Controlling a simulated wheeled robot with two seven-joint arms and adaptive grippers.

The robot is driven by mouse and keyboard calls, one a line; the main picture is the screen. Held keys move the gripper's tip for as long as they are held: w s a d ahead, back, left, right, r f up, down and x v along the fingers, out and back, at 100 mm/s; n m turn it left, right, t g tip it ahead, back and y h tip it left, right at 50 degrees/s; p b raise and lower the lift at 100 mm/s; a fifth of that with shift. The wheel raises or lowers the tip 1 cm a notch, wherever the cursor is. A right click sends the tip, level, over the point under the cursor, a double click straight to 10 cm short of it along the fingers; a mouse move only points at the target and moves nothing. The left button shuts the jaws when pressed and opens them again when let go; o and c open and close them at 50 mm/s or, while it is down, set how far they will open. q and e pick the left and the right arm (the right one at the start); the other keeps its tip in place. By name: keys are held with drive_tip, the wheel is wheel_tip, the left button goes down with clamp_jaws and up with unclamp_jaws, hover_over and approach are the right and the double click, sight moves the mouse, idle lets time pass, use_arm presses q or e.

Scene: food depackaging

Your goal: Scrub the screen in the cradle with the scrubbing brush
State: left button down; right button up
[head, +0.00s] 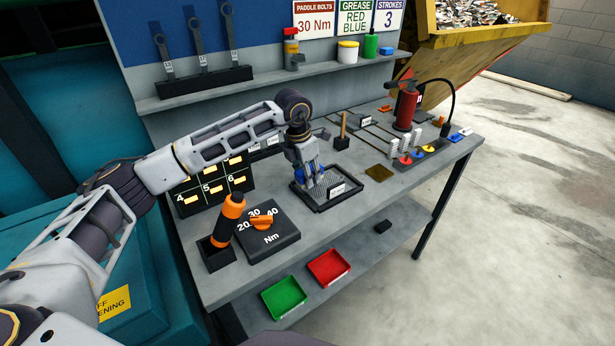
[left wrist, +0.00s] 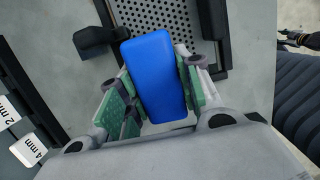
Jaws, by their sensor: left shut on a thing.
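My left gripper (head: 307,172) is over the left part of the cradle in the head view. It is shut on a blue block-shaped scrubbing brush, whose blue back (left wrist: 159,78) fills the middle of the left wrist view between the green finger pads. The screen (head: 326,187) is a grey perforated plate lying in the black-framed cradle (head: 322,206). Its holes also show in the left wrist view (left wrist: 163,17) beyond the brush. The brush is at or just above the screen; I cannot tell whether its underside touches.
An orange-handled tool (head: 228,218) and a torque dial box (head: 268,232) stand left of the cradle. A dark numbered rack (head: 213,187) is behind them. A red extinguisher-like pump (head: 405,107) stands far right. Green (head: 284,297) and red (head: 329,267) trays lie on the lower shelf.

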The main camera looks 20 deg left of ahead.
use_arm(q)
wheel_tip(320, 180, up, 2)
drive_tip(key=shift+p, duration=0.35)
drive_tip(key=shift+w+d+r+p, duration=0.1)
drive_tip(key=shift+r+p, duration=0.2)
drive_tip(key=shift+r, duration=0.25)
use_arm(e)
drive_tip(key=shift+s+a+r, duration=0.2)
drive_tip(key=shift+a+r, duration=0.4)
drive_tip(key=shift+r, duration=0.15)
use_arm(q)
drive_tip(key=shift+r+p, duration=0.6)
drive_tip(key=shift+r, duration=0.9)
use_arm(e)
drive_tip(key=shift+w+d+r, duration=0.1)
drive_tip(key=shift+w+r, duration=0.05)
drive_tip(key=shift+r, duration=0.5)
use_arm(q)
drive_tip(key=shift+f, duration=0.1)
